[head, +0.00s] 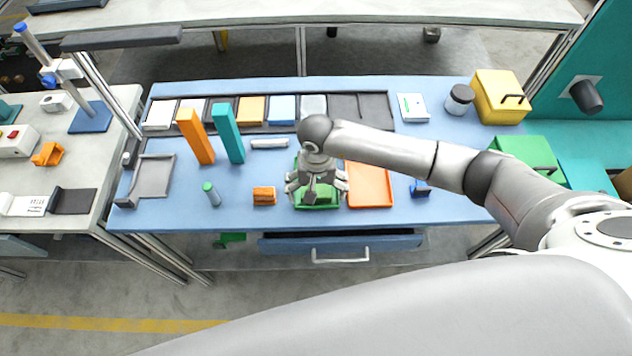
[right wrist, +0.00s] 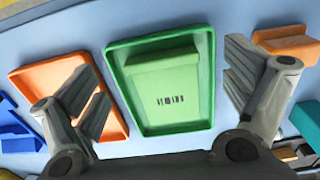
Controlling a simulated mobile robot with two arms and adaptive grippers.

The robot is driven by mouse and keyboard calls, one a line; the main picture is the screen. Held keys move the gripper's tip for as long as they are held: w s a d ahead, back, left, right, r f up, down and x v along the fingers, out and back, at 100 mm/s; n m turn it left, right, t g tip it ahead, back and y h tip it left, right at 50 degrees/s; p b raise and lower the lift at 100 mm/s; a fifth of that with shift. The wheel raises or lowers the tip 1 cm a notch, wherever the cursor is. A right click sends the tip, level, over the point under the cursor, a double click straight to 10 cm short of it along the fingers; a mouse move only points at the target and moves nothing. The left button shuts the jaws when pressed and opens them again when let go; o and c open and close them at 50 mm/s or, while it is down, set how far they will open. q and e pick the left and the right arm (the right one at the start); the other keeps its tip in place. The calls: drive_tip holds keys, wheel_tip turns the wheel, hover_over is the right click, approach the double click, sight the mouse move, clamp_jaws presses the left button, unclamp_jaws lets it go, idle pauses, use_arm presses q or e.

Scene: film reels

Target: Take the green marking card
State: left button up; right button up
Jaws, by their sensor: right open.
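A green card (right wrist: 172,112) with a small dark printed mark lies in a green tray (right wrist: 203,118) in the right wrist view. A raised green bar crosses its upper end. In the head view the green tray (head: 299,206) sits near the table's front edge, and my right gripper (head: 316,196) is over it, hiding most of the card. My right gripper (right wrist: 165,105) is open, with one finger on each side of the tray in the right wrist view and nothing between them. My left gripper is in neither view.
An orange tray (head: 369,185) lies right of the green one, with a blue item (head: 420,188) beyond. An orange block (head: 264,195) lies left. Tall orange (head: 195,137) and teal (head: 229,134) blocks stand farther back. A drawer (head: 340,245) is below the table.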

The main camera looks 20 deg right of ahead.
drive_tip(key=shift+s+f, duration=0.1)
drive_tip(key=shift+f, duration=0.95)
drive_tip(key=shift+c, duration=0.6)
drive_tip(key=c, duration=0.9)
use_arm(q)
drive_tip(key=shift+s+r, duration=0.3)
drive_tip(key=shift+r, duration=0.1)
use_arm(e)
drive_tip(key=shift+c, duration=0.2)
